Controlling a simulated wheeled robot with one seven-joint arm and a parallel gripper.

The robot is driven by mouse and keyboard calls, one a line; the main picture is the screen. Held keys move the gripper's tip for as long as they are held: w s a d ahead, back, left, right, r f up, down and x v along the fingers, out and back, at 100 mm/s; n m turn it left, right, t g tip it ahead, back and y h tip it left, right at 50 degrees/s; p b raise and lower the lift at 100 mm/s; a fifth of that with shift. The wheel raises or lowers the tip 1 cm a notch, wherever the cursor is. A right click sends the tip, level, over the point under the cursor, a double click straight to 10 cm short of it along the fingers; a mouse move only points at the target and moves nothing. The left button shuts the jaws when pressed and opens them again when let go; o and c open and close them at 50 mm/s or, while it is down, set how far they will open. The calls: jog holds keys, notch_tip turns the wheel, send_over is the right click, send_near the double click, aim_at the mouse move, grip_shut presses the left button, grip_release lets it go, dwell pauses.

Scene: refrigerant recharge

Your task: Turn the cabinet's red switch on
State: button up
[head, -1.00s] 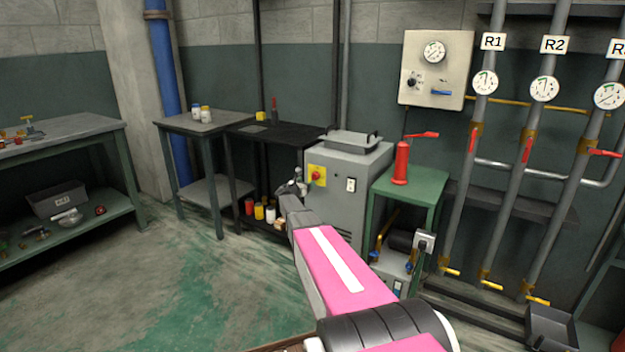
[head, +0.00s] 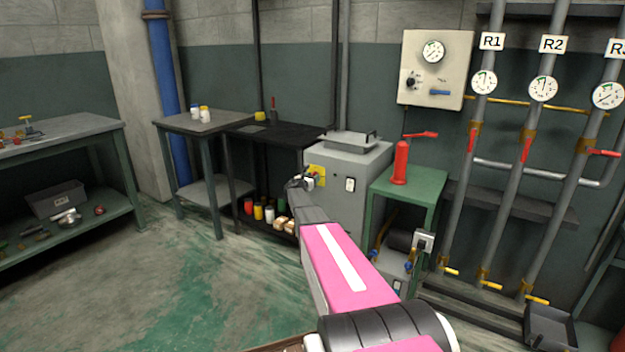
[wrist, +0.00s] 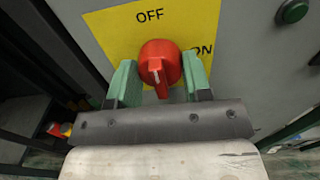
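The red switch (wrist: 160,66) is a round knob with a pale mark on its face. It sits on a yellow plate (wrist: 112,25) lettered OFF above it and ON to its right. The plate is on the grey cabinet (head: 345,205). My gripper (wrist: 161,78) is at the knob, one green finger on its left and one on its right. The fingers look open around the knob; whether either touches it is hard to tell. In the head view my gripper (head: 300,183) covers the switch and part of the plate (head: 318,170).
A green round button (wrist: 292,11) is on the cabinet right of the plate. A black table (head: 275,132) stands left of the cabinet, with bottles and small boxes below. A green stand (head: 425,183) with a red cylinder (head: 401,163) stands to the right. Floor at left is clear.

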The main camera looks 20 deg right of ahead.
jog(key=shift+m, duration=0.4)
jog(key=m, duration=0.3)
jog(key=shift+m, duration=0.4)
jog(key=m, duration=1.3)
jog(key=shift+s+m, duration=0.1)
jog(key=shift+m, duration=0.2)
jog(key=o, duration=0.9)
jog(key=shift+a, duration=0.15)
jog(key=v, duration=1)
jog(key=shift+s+a, duration=0.2)
jog(key=shift+s, duration=0.05)
